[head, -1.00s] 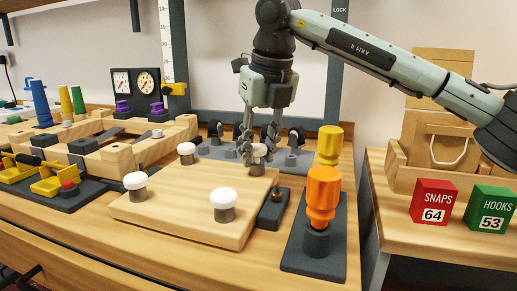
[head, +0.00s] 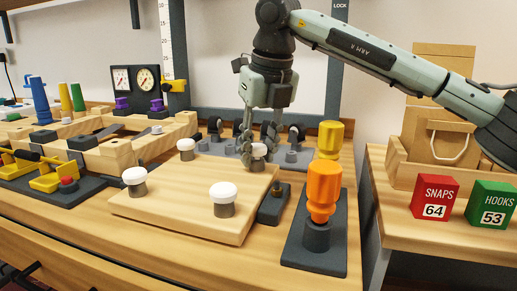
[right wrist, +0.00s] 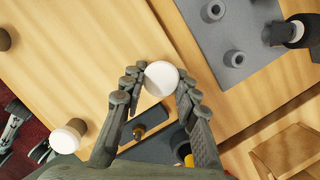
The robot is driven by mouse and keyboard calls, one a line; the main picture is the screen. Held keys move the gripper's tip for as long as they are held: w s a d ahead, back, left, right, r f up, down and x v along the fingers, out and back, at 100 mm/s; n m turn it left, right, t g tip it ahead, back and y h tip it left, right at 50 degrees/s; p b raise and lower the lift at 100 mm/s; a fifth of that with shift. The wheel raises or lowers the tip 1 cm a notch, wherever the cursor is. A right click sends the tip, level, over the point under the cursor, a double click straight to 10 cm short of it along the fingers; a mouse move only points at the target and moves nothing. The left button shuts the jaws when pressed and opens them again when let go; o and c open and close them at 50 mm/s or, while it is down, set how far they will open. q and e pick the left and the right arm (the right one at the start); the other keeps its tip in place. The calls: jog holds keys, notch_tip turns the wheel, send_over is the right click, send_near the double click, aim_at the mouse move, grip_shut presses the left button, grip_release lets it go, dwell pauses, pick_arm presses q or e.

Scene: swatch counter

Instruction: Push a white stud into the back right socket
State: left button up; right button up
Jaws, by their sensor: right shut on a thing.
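A pale wooden board (head: 185,213) lies on the bench. White-capped studs with grey posts stand at its front left (head: 135,181), front right (head: 222,198) and back left (head: 186,149). My right gripper (head: 259,146) is shut on another white stud (head: 259,151) over the back right corner. In the right wrist view the white cap (right wrist: 161,78) sits between the fingertips. The fingers and cap hide its post and the socket, so I cannot tell how deep it sits. My left gripper (right wrist: 28,138) shows in the right wrist view beyond the front edge, its fingers apart and empty.
A grey rack (head: 300,159) with dark pegs stands behind the board. A small dark block (head: 274,205) lies at its right side, near a dark stand with an orange piece (head: 323,187) and a yellow piece (head: 329,138). Wooden fixtures (head: 110,150) fill the left.

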aim_at(255, 144)
jog(key=shift+f, duration=0.35)
dwell(0.5)
jog(key=o, duration=0.9)
jog(key=o, duration=0.3)
jog(key=shift+r, duration=0.1)
jog(key=shift+r+p, duration=1.9)
jog(key=shift+r, duration=1.1)
